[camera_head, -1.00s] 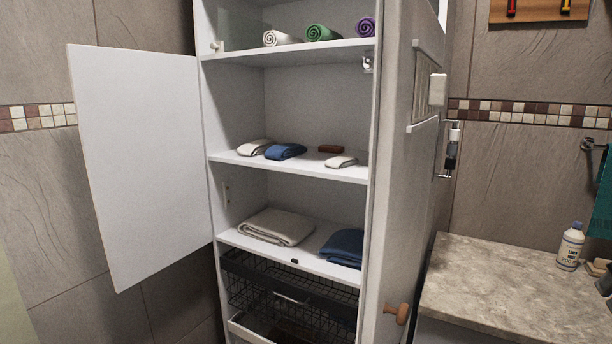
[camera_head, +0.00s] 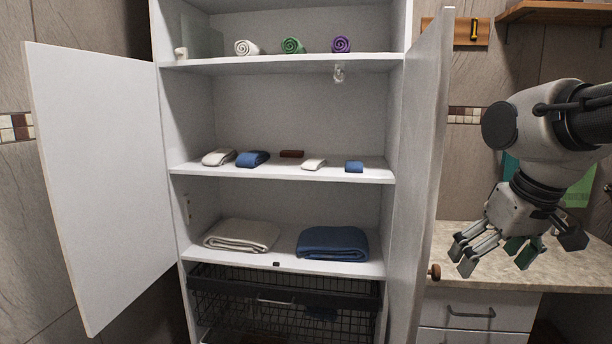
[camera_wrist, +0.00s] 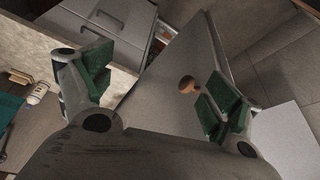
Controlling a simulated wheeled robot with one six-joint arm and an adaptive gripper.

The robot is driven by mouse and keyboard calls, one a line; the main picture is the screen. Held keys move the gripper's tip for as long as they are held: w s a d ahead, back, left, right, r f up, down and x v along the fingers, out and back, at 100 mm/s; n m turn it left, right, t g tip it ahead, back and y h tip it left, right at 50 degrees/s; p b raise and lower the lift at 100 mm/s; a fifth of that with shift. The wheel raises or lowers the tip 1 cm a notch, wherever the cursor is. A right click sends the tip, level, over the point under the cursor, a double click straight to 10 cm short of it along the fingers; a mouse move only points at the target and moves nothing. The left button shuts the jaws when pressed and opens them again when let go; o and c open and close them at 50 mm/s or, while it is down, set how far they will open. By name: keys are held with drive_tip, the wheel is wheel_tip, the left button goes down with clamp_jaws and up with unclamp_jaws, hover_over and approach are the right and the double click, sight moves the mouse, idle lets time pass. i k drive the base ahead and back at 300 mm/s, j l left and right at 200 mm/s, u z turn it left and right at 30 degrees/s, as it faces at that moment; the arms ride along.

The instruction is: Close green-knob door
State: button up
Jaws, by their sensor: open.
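A tall white cabinet (camera_head: 290,172) stands with both doors open. Its left door (camera_head: 100,190) is swung wide to the left, with no knob showing on the face in view. Its right door (camera_head: 420,170) stands nearly edge-on and has a brown wooden knob (camera_head: 434,271) low on its outer side. I see no green knob. My gripper (camera_head: 500,256) is open and empty, right of the right door and apart from the knob. In the wrist view, the knob (camera_wrist: 187,85) shows between the green-padded fingers of my gripper (camera_wrist: 158,84), nearer the right one.
A stone counter (camera_head: 460,240) with drawers (camera_head: 470,312) stands right of the cabinet, below my gripper. Shelves hold rolled towels (camera_head: 292,46), small folded cloths (camera_head: 252,159) and larger folded towels (camera_head: 332,244). A wire basket (camera_head: 225,305) sits below. A bottle (camera_wrist: 38,93) shows in the wrist view.

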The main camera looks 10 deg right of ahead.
sight(96, 116)
drive_tip(key=k+j, duration=0.15)
drive_tip(key=j, duration=0.2)
drive_tip(key=k+j, duration=0.2)
drive_tip(key=j, duration=0.2)
drive_tip(key=u, duration=1.25)
